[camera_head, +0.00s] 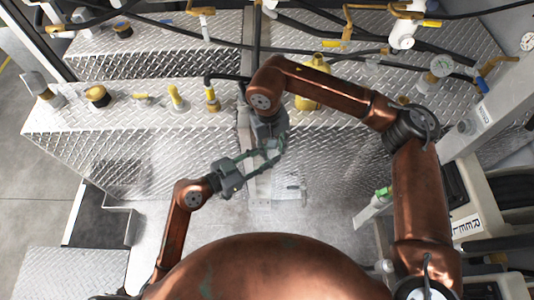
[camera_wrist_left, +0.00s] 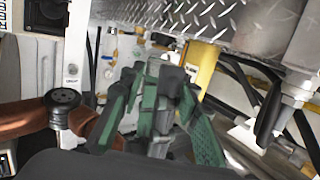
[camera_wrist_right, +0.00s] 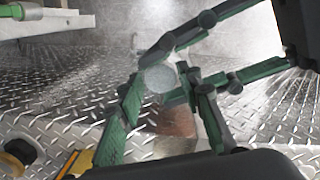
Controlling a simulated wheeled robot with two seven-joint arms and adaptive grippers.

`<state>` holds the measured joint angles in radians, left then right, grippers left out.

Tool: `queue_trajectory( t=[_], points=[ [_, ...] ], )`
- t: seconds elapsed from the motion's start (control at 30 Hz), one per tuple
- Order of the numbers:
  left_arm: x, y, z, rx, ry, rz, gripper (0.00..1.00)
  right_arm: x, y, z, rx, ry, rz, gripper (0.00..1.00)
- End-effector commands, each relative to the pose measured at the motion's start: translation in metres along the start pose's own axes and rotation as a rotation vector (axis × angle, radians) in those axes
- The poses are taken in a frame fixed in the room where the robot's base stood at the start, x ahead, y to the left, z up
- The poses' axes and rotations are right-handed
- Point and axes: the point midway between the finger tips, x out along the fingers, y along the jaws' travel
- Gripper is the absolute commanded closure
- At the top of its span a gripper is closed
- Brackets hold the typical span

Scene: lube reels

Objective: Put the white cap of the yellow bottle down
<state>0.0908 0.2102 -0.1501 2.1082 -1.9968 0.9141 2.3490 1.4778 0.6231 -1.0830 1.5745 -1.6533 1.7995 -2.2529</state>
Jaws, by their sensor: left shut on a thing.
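In the right wrist view a round pale disc, which looks like the white cap (camera_wrist_right: 160,79), sits at the fingertips of my left gripper (camera_wrist_right: 172,68), whose green fingers come in from the right. My left gripper is shut on it; in the head view the left gripper (camera_head: 258,160) is in mid-air left of the centre post. My right gripper (camera_wrist_right: 165,120) has its fingers apart, close below the cap; in the head view the right gripper (camera_head: 273,140) reaches down beside the left one. A yellow bottle (camera_head: 313,84) stands on the metal step, partly behind my right arm.
Hoses and gauges (camera_head: 442,66) crowd the back and right. A reel unit (camera_head: 465,215) stands at the right. The step's left part has bare patches.

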Motion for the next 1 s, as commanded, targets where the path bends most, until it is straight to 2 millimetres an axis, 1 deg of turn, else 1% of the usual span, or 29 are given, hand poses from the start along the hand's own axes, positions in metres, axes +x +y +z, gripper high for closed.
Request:
queue_trajectory(
  t=[0.03, 0.1, 0.33, 0.47, 0.57, 0.6, 0.63, 0.67, 0.8, 0.9, 1.0],
  points=[
    [0.001, 0.004, -0.001, 0.000, 0.000, 0.011, 0.92, -0.001, -0.003, -0.002, -0.001, 0.007, -0.007, 0.55],
    [0.001, 0.005, -0.001, 0.000, 0.000, 0.011, 0.92, -0.001, -0.003, -0.001, -0.002, 0.007, -0.008, 0.53],
    [0.002, 0.005, -0.001, 0.001, 0.000, 0.012, 0.92, -0.002, -0.005, -0.001, -0.005, 0.006, -0.010, 0.53],
    [0.002, 0.005, 0.000, 0.002, -0.002, 0.012, 0.92, -0.012, -0.005, -0.001, -0.006, 0.008, -0.011, 0.53],
    [0.002, 0.005, 0.002, 0.001, -0.006, 0.011, 0.92, -0.029, -0.006, -0.002, -0.007, 0.011, -0.012, 0.53],
    [0.002, 0.004, 0.003, 0.000, -0.008, 0.010, 0.97, -0.039, -0.006, -0.002, -0.007, 0.012, -0.013, 0.53],
    [0.002, 0.004, 0.004, 0.000, -0.009, 0.009, 0.97, -0.045, -0.005, -0.002, -0.007, 0.012, -0.012, 0.53],
    [0.002, 0.004, 0.004, 0.000, -0.009, 0.009, 1.00, -0.052, -0.005, -0.002, -0.006, 0.012, -0.011, 0.53],
    [0.001, 0.003, 0.002, 0.000, -0.005, 0.006, 1.00, -0.079, -0.003, -0.001, -0.003, 0.008, -0.007, 0.53],
    [0.001, 0.002, 0.001, 0.001, -0.004, 0.005, 1.00, -0.096, -0.002, -0.001, -0.001, 0.005, -0.004, 0.53],
    [0.001, 0.002, 0.001, 0.001, -0.002, 0.004, 1.00, -0.109, -0.001, -0.001, -0.001, 0.003, -0.002, 0.53]
  ],
)
